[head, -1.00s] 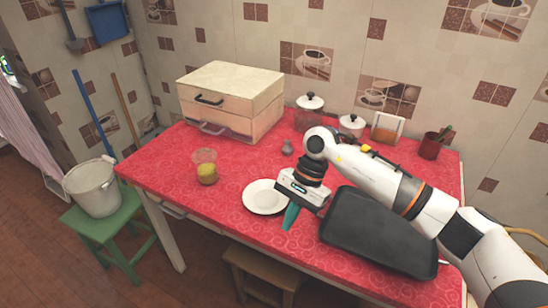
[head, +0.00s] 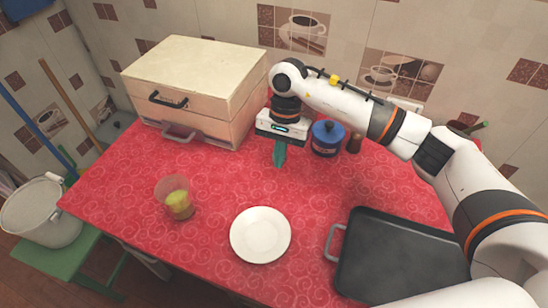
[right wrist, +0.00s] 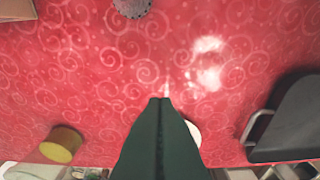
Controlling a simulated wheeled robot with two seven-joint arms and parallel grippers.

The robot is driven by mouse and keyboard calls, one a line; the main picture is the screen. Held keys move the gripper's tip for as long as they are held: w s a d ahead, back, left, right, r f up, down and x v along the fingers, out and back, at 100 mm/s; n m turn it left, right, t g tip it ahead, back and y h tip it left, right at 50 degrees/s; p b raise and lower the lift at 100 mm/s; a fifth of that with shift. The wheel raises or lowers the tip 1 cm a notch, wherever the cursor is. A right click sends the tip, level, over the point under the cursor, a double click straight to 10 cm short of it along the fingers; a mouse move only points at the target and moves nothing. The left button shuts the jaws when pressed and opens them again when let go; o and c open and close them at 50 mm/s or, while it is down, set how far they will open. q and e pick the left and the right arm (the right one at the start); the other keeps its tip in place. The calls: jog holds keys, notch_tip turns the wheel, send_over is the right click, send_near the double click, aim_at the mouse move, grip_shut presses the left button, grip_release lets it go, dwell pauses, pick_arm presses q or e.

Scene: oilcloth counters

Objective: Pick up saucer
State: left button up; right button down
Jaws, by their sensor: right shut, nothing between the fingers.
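The saucer (head: 261,236) is a round white dish lying flat on the red table, near its front edge in the head view. In the right wrist view only a white sliver of it (right wrist: 195,131) shows, mostly hidden behind my fingers. My right gripper (head: 279,162) points down over the table, behind the saucer and apart from it, beside the wooden box. Its green fingers (right wrist: 162,101) are shut with nothing between them. My left gripper is not in view.
A dark tray (head: 400,258) with a handle lies right of the saucer. A wooden drawer box (head: 195,85) and a blue lidded pot (head: 327,139) stand at the back. Table between box and saucer is clear.

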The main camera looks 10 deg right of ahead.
aim_at(250, 249)
jog(key=p+x, duration=0.1)
jog(key=x, duration=0.6)
jog(key=shift+f, duration=0.2)
jog(key=s, duration=0.1)
jog(key=a+p, duration=0.1)
jog(key=s, duration=0.1)
jog(key=shift+s+a+f+p, duration=0.25)
jog(key=shift+s+a+p, duration=0.05)
jog(key=shift+s+a, duration=0.35)
jog(key=shift+s, duration=0.1)
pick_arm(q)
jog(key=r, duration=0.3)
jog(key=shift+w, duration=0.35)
pick_arm(e)
jog(key=shift+f, duration=0.15)
jog(key=s+a, duration=0.2)
jog(key=s, duration=0.1)
jog(key=s+a+b, duration=0.1)
jog(key=s+a, duration=0.1)
jog(key=s, duration=0.1)
jog(key=s+a+b, duration=0.1)
jog(key=s+a, duration=0.1)
jog(key=s, duration=0.1)
jog(key=shift+s+a, duration=0.2)
jog(key=shift+a, duration=0.05)
jog(key=shift+s+a, duration=0.1)
jog(key=shift+s, duration=0.1)
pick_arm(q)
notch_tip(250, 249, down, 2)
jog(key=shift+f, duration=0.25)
